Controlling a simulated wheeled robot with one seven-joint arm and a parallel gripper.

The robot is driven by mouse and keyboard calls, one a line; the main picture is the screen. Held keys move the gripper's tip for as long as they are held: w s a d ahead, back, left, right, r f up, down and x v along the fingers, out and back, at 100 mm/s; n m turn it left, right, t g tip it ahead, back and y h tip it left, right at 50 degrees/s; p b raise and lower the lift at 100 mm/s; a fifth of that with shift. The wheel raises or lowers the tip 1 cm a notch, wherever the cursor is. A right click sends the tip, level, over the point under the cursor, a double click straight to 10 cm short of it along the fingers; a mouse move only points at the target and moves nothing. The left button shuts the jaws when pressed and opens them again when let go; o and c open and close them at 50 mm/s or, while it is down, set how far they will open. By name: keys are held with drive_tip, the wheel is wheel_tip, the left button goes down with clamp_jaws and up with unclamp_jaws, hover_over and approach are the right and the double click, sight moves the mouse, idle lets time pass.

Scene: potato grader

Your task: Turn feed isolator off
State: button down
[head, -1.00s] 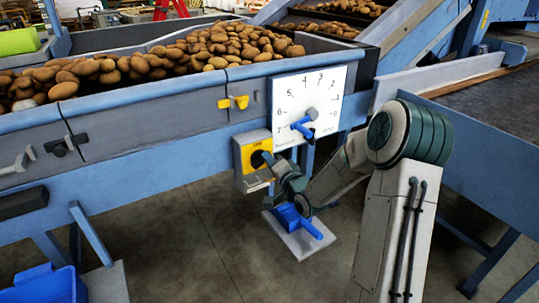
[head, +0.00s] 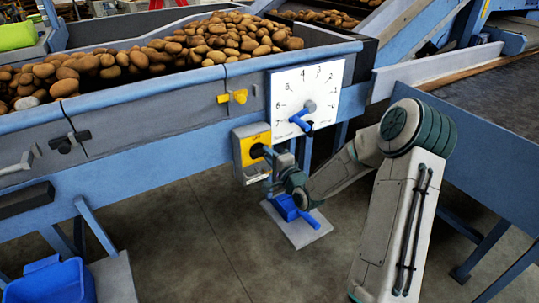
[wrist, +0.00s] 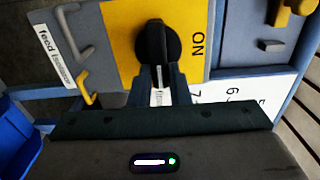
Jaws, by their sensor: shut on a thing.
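The feed isolator is a yellow plate on a grey box (head: 237,155) fixed to the blue machine frame, below and left of a white dial. In the wrist view its black knob (wrist: 156,42) stands on the yellow plate (wrist: 118,28). The word ON is printed to the right of the knob, and a white mark on the knob points down in that picture, away from ON. A "feed isolator" label (wrist: 55,43) sits at the left. My gripper (wrist: 160,82) is shut on the knob's lower end; the fingertips are partly hidden behind it.
The white numbered dial (head: 300,92) with a blue lever is just right of the isolator. A plate with a blue handle (head: 296,215) lies below. A yellow latch (head: 238,97) is above. A blue bin (head: 48,283) stands at lower left. Potatoes (head: 150,60) fill the hopper.

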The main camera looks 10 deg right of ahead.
drive_tip(key=c, duration=1.4)
unclamp_jaws()
drive_tip(key=shift+o, duration=0.2)
drive_tip(key=shift+s, duration=0.1)
drive_tip(key=p+v, duration=0.1)
drive_tip(key=v, duration=1.2)
drive_tip(key=shift+s, duration=0.3)
drive_tip(key=shift+d, duration=0.15)
